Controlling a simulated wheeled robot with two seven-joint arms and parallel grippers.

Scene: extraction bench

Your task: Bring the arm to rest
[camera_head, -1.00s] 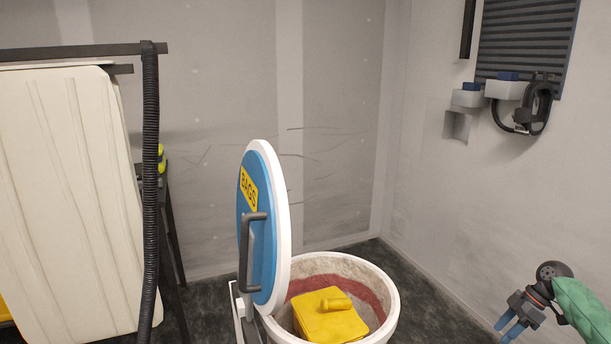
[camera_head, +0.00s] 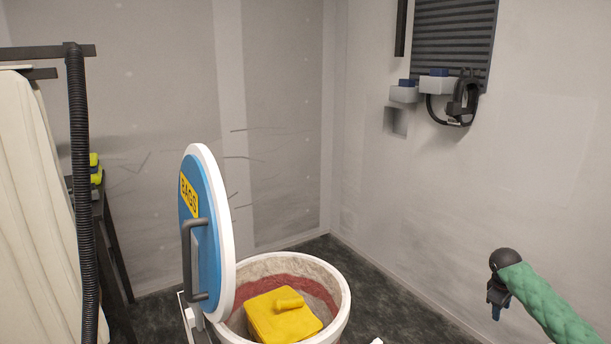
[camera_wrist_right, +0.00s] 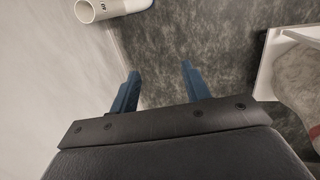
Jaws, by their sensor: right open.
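My right gripper (camera_head: 496,312) hangs at the end of my green-sleeved right arm, at the right of the head view, clear of the bin. In the right wrist view its two blue fingers (camera_wrist_right: 157,82) are apart, with only dark floor between them. The white bin (camera_head: 338,318) stands open at the lower middle. Its blue and white lid (camera_head: 216,225), labelled BAGS, is raised upright on the left side. A yellow block-like object with a handle (camera_head: 275,322) lies inside the bin. My left gripper does not show.
A black ribbed hose (camera_head: 80,200) and a pale curtain (camera_head: 35,210) are at the left. A grey wall vent with a headset-like black item (camera_head: 466,98) is on the right wall. A white pipe (camera_wrist_right: 118,6) lies near the wall. Dark floor (camera_head: 385,290) is free right of the bin.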

